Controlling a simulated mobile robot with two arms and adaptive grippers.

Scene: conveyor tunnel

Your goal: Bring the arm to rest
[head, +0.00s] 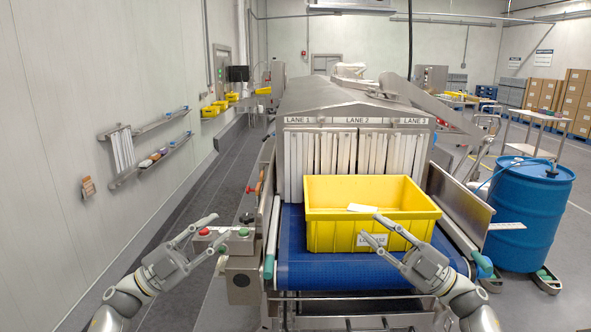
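My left gripper (205,243) is at the lower left, its fingers spread apart with nothing between them. It shows beside the control box (240,252) with red and green buttons, left of the conveyor. My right gripper (376,233) is in front of the yellow tote (330,230), its fingers spread apart and empty. Its fingertips overlap the tote's labelled front face in the picture; whether they touch it I cannot tell. The tote stands upright on the blue conveyor belt (305,276) with a white item (361,208) inside.
The tunnel (355,105), with strip curtains and lane signs, stands behind the tote. A blue drum (523,215) stands to the right of the conveyor. Wall shelves (150,165) are on the left. Grey floor is open between the left wall and the conveyor.

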